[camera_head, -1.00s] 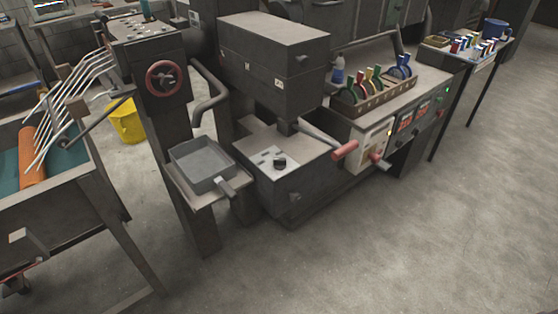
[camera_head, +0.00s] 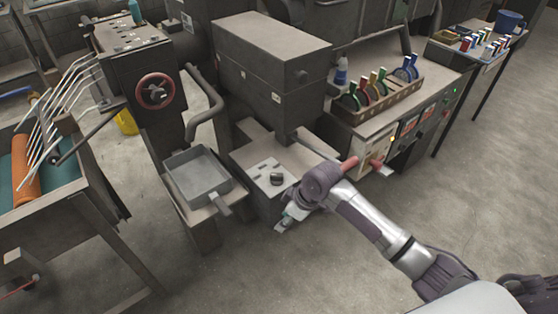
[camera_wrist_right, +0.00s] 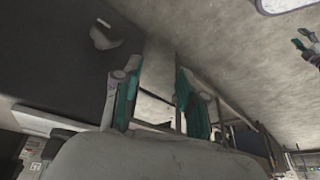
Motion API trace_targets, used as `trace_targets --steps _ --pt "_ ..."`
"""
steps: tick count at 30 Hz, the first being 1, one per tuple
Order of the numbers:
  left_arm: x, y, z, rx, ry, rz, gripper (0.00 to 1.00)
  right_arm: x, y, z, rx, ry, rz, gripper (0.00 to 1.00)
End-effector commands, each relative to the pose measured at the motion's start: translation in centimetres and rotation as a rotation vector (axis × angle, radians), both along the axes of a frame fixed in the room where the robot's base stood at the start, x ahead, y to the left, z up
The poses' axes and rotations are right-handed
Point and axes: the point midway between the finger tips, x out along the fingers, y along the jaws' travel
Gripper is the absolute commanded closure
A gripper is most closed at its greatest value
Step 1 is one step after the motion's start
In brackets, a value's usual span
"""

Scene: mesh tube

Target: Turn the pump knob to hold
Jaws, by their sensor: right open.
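A small dark round knob (camera_head: 276,179) stands on the pale labelled plate on top of the grey machine (camera_head: 262,92); which label it points at is too small to read. My right gripper (camera_head: 286,220) is beside the machine's front face, below and right of that knob and apart from it. In the right wrist view its two teal-padded fingers (camera_wrist_right: 158,98) are spread with nothing between them. A pale knob-like part (camera_wrist_right: 105,36) shows on a dark face beyond them. Another teal-tipped gripper, seemingly my left (camera_wrist_right: 305,44), shows small at the right edge; its opening is unclear.
A red-handled lever (camera_head: 349,163) sticks out right of the knob, close to my right arm. A square pan (camera_head: 197,178) stands left of the machine. A rack of coloured handled tools (camera_head: 385,100) stands on the bench behind. The floor in front is clear.

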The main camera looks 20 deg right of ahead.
Motion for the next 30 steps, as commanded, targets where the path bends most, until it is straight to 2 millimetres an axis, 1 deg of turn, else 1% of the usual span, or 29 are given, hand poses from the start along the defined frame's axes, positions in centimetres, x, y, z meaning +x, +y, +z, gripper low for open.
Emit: trace_targets --steps 1,3,4,5,8,11,15,18,19,22,24,26,30 --pt "-0.2 0.0 0.5 0.000 0.002 0.000 0.60 0.0 0.4 2.7 -0.007 -0.013 0.056 0.58" --pt "-0.3 0.0 0.7 0.000 0.004 0.000 0.60 -0.4 0.8 5.4 -0.018 -0.018 0.131 0.58" --pt "-0.2 0.0 0.5 0.000 0.004 0.000 0.60 0.2 0.4 5.5 -0.020 -0.015 0.138 0.58" --pt "-0.2 -0.1 0.5 -0.001 0.003 0.001 0.60 0.7 0.2 6.0 -0.023 -0.016 0.149 0.58" --pt "-0.2 -0.1 0.6 -0.001 0.003 0.001 0.60 2.0 -0.6 8.1 -0.030 -0.020 0.195 0.58" --pt "-0.3 -0.1 0.8 -0.001 0.004 0.000 0.60 3.4 -1.6 10.8 -0.036 -0.026 0.245 0.58" --pt "-0.5 0.0 0.9 0.000 0.007 0.000 0.60 5.2 -3.5 15.3 -0.044 -0.033 0.314 0.58" --pt "-0.6 0.0 1.0 0.001 0.009 0.000 0.60 6.1 -4.8 18.5 -0.044 -0.038 0.355 0.58" --pt "-0.6 0.0 1.0 0.001 0.009 0.000 0.60 6.4 -5.2 19.2 -0.043 -0.040 0.363 0.58" --pt "-0.6 0.0 1.0 0.001 0.009 0.000 0.60 6.9 -6.0 20.7 -0.035 -0.043 0.375 0.58" --pt "-0.6 0.0 1.0 0.001 0.009 0.000 0.60 7.0 -6.2 20.9 -0.030 -0.043 0.379 0.58" --pt "-0.6 0.0 1.1 0.001 0.009 0.000 0.60 7.1 -6.0 20.6 -0.029 -0.042 0.380 0.58" --pt "-0.5 0.1 1.5 0.001 0.008 0.000 0.60 7.3 -5.3 18.8 -0.029 -0.040 0.380 0.58"
